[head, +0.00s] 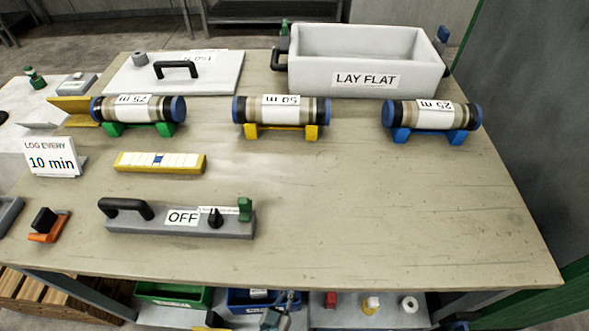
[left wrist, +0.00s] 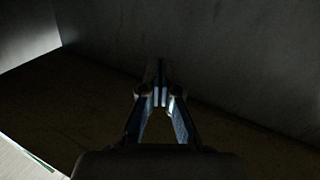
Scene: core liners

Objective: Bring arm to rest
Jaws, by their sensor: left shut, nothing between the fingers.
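My left gripper (left wrist: 160,95) shows in the left wrist view with its two fingers together and nothing between them. Around it are a dark brown surface and a grey wall, with a pale edge at the lower left. I cannot make out either of my grippers in the head view. Three core liners lie on cradles on the table: the 75 m liner (head: 165,109) on green, the 50 m liner (head: 281,116) on yellow, and the 25 m liner (head: 432,121) on blue.
A white tray (head: 366,92) labelled LAY FLAT and a white lid (head: 215,80) with a black handle stand at the back. A grey sealer bar (head: 180,227) marked OFF and a yellow scale bar (head: 160,172) lie in front. The table's right front (head: 420,220) is clear.

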